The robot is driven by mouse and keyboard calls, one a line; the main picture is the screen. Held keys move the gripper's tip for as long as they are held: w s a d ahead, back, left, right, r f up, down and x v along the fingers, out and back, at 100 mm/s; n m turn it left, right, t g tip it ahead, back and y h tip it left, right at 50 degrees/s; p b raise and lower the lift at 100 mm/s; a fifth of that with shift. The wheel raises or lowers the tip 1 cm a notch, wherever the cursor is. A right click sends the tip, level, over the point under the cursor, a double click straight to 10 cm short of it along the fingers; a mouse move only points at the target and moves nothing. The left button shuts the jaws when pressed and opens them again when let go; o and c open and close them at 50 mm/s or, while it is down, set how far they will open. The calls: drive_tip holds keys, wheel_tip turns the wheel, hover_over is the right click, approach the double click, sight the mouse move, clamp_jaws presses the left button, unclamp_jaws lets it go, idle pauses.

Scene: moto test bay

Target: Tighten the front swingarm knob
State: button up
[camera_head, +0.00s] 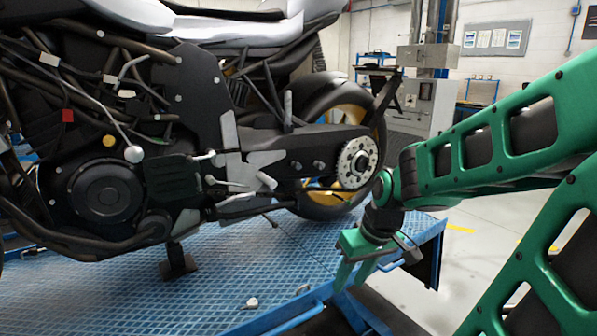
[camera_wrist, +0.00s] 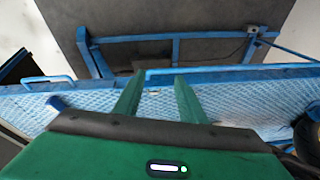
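Two small grey knobs stand out from the dark swingarm (camera_head: 275,148) of the motorcycle in the head view. The front swingarm knob (camera_head: 297,165) is the left one, nearer the middle of the bike; the rear knob (camera_head: 319,165) is closer to the sprocket. My gripper (camera_head: 354,277) points down near the edge of the blue lift platform, below and to the right of both knobs and apart from them. In the wrist view my gripper's two green fingers (camera_wrist: 158,92) are spread with nothing between them. Neither knob shows in the wrist view.
The blue lift platform (camera_head: 230,265) carries the motorcycle, and a blue rail (camera_wrist: 230,73) runs along its edge. The rear wheel (camera_head: 328,203) and sprocket (camera_head: 357,163) stand behind my gripper. A small pale piece (camera_head: 251,303) lies on the platform. Open floor (camera_head: 480,240) lies to the right.

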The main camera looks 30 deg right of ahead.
drive_tip(key=w+a+n+t+y, duration=0.1)
drive_tip(key=w+n+t, duration=0.2)
drive_tip(key=w, duration=0.7)
drive_tip(key=t+h, duration=0.1)
drive_tip(key=t, duration=1.1)
approach(299, 167)
drive_tip(key=w, duration=0.9)
drive_tip(key=shift+w+a+r, duration=0.1)
drive_tip(key=shift+a+r, duration=0.1)
drive_tip(key=shift+r, duration=0.05)
clamp_jaws()
